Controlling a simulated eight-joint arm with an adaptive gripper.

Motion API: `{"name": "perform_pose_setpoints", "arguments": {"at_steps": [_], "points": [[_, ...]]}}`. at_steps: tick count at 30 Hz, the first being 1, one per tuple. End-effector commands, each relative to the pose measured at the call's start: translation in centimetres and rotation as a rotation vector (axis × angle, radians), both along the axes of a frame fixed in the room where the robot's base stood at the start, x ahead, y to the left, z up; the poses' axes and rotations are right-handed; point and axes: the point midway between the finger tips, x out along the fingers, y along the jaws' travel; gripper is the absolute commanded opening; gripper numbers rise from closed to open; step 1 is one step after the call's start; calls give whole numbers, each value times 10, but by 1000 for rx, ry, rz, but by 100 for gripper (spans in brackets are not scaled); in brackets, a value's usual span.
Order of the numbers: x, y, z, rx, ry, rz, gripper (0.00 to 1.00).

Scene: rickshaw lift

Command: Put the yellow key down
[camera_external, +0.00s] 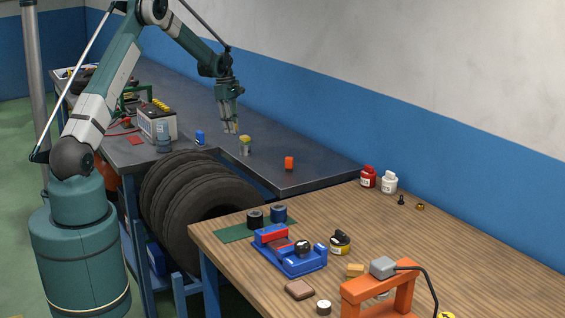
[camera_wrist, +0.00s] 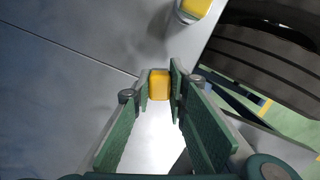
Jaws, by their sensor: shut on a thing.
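The yellow key (camera_wrist: 159,84) shows as a small yellow block between the fingertips in the wrist view. My gripper (camera_wrist: 159,88) is shut on it. In the external view my gripper (camera_external: 231,131) points down over the dark metal bench (camera_external: 190,90); the key cannot be made out there. I cannot tell whether the key touches the bench. A separate grey piece with a yellow top (camera_external: 245,145) stands on the bench just right of the fingertips. It also shows at the top of the wrist view (camera_wrist: 193,10).
A blue piece (camera_external: 199,137) and a red piece (camera_external: 289,163) stand on the bench near its front edge. A battery (camera_external: 157,122) is to the left. Tires (camera_external: 190,195) are below the edge. Bench surface behind my gripper is clear. A wooden table (camera_external: 450,250) is at right.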

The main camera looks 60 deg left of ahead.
Motion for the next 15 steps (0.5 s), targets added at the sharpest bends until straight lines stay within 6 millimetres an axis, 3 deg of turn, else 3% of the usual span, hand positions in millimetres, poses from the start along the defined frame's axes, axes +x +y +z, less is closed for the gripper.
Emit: {"name": "perform_pose_setpoints", "arguments": {"at_steps": [4, 15], "points": [[0, 0, -13, 0, 0, 0, 5], [0, 0, -15, 0, 0, 0, 5]]}}
